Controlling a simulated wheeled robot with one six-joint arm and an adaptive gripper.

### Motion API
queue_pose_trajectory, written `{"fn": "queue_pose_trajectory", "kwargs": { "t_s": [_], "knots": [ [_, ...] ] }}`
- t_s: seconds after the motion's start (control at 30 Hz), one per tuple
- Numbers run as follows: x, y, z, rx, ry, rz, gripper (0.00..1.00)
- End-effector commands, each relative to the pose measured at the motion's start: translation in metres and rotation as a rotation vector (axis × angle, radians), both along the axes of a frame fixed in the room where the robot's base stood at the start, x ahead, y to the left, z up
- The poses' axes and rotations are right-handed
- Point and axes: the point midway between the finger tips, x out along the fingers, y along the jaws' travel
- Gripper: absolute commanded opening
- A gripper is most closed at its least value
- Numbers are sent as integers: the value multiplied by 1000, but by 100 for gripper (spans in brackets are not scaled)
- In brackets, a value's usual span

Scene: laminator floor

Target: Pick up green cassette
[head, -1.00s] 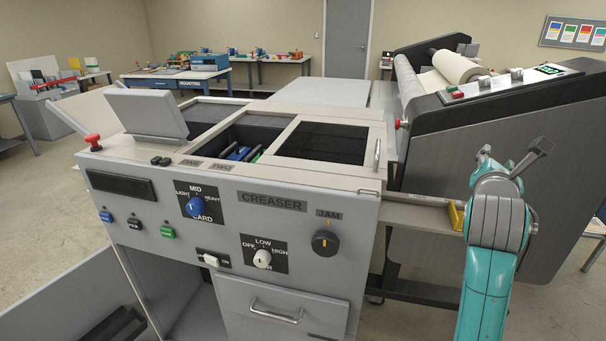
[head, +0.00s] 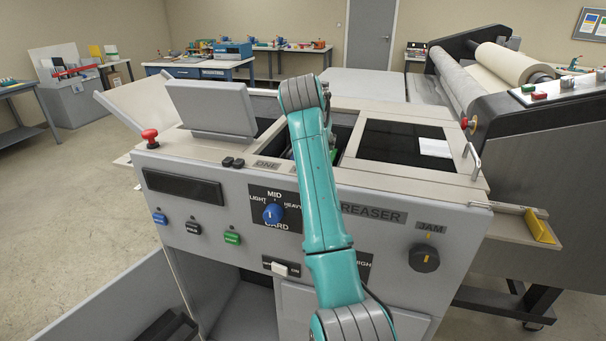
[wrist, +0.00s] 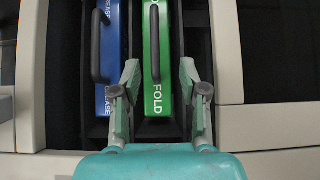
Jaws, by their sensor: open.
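The green cassette (wrist: 158,70), lettered FOLD and with a dark handle, stands in the right slot of the creaser's open bay in the wrist view. My gripper (wrist: 160,78) is open above its near end, one finger to each side; I cannot tell whether they touch it. In the head view the cassette shows only as a sliver of green (head: 334,151) beside my arm, and my arm hides my fingers. A blue cassette (wrist: 108,60) with a dark handle stands in the slot to its left.
The grey creaser (head: 190,205) surrounds the bay with a pale frame. A tilted grey panel (head: 212,107) and red button (head: 150,138) are left of the bay. A dark panel (head: 395,142) lies to its right. A machine with paper rolls (head: 512,65) stands at the right.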

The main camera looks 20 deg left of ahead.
Motion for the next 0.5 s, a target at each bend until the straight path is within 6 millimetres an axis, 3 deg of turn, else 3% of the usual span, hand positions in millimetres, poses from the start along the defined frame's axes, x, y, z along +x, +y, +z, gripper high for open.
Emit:
{"fn": "queue_pose_trajectory", "kwargs": {
  "t_s": [0.2,0.5],
  "knots": [
    [24,-2,-23,0,0,-3,43],
    [38,-1,-37,1,-2,-1,43]
  ]
}}
